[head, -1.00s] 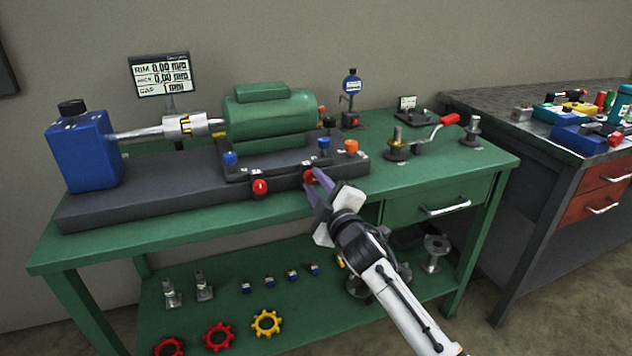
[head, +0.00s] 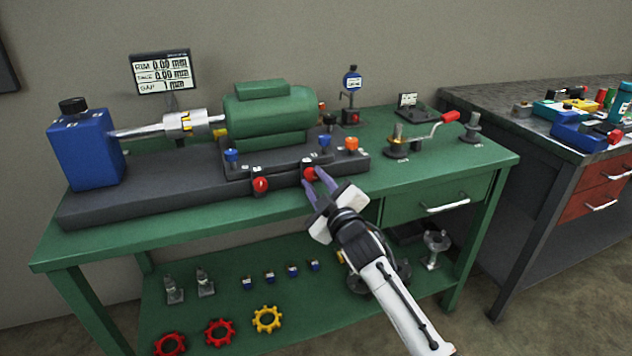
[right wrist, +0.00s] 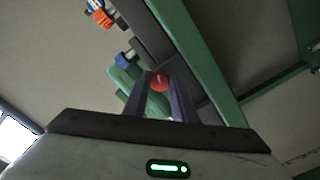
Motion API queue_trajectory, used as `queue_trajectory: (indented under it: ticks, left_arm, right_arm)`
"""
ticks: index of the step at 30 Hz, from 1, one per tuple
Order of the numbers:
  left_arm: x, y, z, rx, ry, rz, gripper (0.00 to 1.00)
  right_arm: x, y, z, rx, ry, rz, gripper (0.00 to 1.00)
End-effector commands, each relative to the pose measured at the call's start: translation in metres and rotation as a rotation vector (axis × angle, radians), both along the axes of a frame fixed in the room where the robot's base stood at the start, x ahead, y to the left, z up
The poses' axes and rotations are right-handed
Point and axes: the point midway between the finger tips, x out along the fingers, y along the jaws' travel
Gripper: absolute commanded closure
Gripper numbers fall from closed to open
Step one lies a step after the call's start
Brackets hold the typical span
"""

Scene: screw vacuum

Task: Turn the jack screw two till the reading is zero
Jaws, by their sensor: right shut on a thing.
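The jack screw with a red knob (head: 309,174) sits on the front of the dark base, at the right; its label is too small to read. My right gripper (head: 315,178) is shut on this knob from the front. In the right wrist view the red knob (right wrist: 159,82) shows between the two purple fingers. A second red jack screw (head: 260,185) stands to its left, untouched. The display (head: 162,72) behind the bench shows rim and what look like face readings of 0.00 mm, and a gap of 1 mm. My left gripper is not in view.
The green motor (head: 270,115) sits on the base, coupled by a shaft to the blue block (head: 86,150). Blue and orange bolts (head: 351,144) stand close to the knob. A crank with a red handle (head: 450,117) is at the right. The bench front below the knob is clear.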

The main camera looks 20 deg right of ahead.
Motion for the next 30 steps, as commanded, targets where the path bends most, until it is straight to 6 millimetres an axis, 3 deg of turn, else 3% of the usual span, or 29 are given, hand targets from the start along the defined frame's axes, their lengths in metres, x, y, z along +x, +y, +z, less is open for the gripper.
queue_trajectory:
  ticks: [1, 4, 16, 30]
  left_arm:
    - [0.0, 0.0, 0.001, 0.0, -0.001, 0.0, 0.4]
    - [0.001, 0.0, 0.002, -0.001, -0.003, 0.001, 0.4]
    - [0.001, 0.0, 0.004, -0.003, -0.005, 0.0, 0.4]
    - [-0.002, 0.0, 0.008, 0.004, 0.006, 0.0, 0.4]
  right_arm:
    - [0.0, 0.0, -0.001, -0.001, 0.003, -0.001, 0.74]
    - [0.0, 0.0, -0.001, -0.001, 0.002, -0.001, 0.57]
    - [-0.006, 0.0, 0.0, -0.002, 0.001, 0.0, 0.57]
    - [-0.088, -0.003, -0.001, -0.002, 0.003, -0.001, 0.57]
